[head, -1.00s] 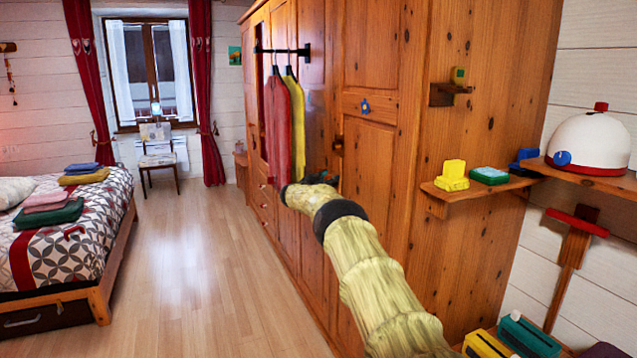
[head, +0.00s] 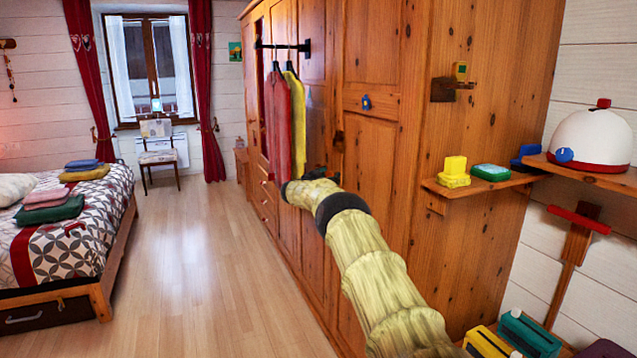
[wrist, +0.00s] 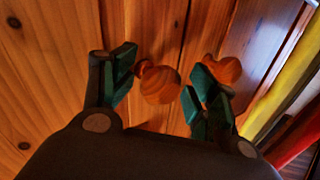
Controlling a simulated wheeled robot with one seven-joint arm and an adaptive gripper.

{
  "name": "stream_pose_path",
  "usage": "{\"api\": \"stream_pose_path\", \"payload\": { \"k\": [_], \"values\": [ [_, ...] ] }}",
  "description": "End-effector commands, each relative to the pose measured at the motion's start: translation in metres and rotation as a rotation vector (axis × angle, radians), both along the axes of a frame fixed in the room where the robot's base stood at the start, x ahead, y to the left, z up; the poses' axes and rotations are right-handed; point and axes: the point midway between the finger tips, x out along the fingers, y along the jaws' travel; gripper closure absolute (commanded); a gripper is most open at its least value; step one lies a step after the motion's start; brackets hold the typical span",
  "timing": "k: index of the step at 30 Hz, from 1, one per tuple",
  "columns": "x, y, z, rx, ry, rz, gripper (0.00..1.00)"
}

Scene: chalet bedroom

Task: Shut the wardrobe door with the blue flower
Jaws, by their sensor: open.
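The wardrobe door with the blue flower (head: 366,103) is the near front door of the wooden wardrobe. It looks nearly flush with the front; I cannot tell whether a small gap is left. My gripper (wrist: 155,88) is open in front of the wardrobe, and in the head view it is mostly hidden beyond my arm. In the wrist view one round wooden knob (wrist: 158,84) shows between the fingers, and a second knob (wrist: 222,72) shows behind the right finger. I cannot tell whether either finger touches a knob.
A red garment (head: 277,128) and a yellow one (head: 297,125) hang from a black rail (head: 283,47) beyond my gripper. A shelf (head: 437,190) with small boxes is on the wardrobe's side. The bed (head: 110,270) is at left, with clear floor (head: 200,270) between.

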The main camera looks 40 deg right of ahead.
Motion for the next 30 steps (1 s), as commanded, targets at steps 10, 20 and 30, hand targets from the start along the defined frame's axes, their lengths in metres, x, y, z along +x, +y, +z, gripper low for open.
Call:
{"api": "stream_pose_path", "payload": {
  "k": [10, 20, 30],
  "values": [
    [-0.004, 0.033, 0.001, 0.001, 0.001, 0.003, 0.42],
    [-0.012, 0.077, 0.001, 0.000, 0.001, 0.003, 0.42],
    [-0.018, 0.109, 0.000, -0.001, 0.001, 0.002, 0.42]
  ]
}}
